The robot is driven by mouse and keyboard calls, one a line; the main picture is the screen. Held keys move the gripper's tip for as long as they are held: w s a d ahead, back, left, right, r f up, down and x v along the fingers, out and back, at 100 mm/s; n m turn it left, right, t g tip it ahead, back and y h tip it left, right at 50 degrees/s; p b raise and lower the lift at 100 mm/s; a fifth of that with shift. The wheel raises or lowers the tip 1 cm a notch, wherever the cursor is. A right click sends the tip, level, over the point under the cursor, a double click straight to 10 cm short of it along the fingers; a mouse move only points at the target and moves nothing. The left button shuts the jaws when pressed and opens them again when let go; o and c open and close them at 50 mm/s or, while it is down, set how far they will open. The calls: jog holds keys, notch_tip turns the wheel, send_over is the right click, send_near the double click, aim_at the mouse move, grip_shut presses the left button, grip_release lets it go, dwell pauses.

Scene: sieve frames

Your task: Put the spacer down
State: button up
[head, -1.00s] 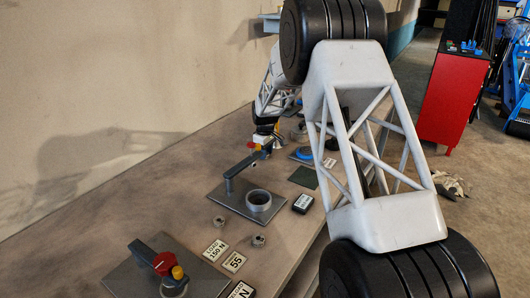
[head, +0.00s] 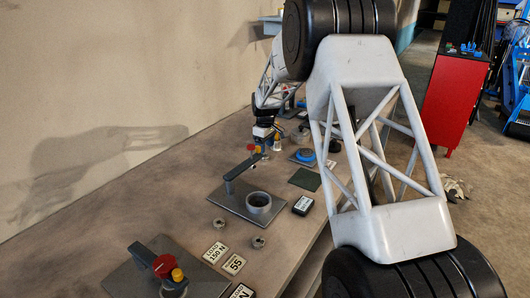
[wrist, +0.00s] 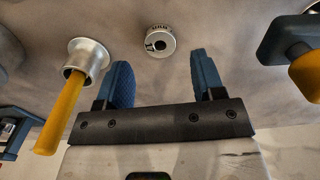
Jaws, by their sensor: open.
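A small round metal piece (wrist: 160,41), which looks like the spacer, lies on the table in the wrist view. It has a dark hole and marks on its top. My gripper (wrist: 160,62) is open, with its two blue fingers apart. The piece shows between and beyond the fingertips, and neither finger appears to touch it. In the head view my gripper (head: 265,136) is small and hangs over the table behind the grey fixture plate; I cannot make out the same metal piece there.
A metal cup with a yellow rod (wrist: 74,85) stands left of my fingers. A dark bracket with an orange knob (wrist: 307,72) is at the right. In the head view, a fixture plate with a ring (head: 258,202), small metal rings (head: 219,224) and label cards (head: 216,252) lie nearer.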

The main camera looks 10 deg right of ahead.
aim_at(265, 156)
notch_tip(265, 156, up, 8)
dwell(0.4)
dwell(0.6)
jog(key=s+r+m, duration=0.2)
jog(key=s+r, duration=0.3)
jog(key=s, duration=0.5)
jog(key=s+a+r+m+t, duration=0.1)
jog(key=s+r, duration=0.3)
jog(key=s, duration=0.7)
jog(key=s+r+m, duration=0.2)
jog(key=s+r, duration=0.3)
jog(key=s, duration=0.5)
jog(key=s+f+m, duration=0.2)
jog(key=s, duration=1.3)
jog(key=s+f+m+t, duration=0.1)
jog(key=s+f+m, duration=0.1)
jog(key=s, duration=1.3)
jog(key=shift+a+f+t, duration=0.3)
jog(key=shift+a+f, duration=0.05)
jog(key=shift+f, duration=0.2)
jog(key=shift+o, duration=0.5)
jog(key=shift+s, duration=0.1)
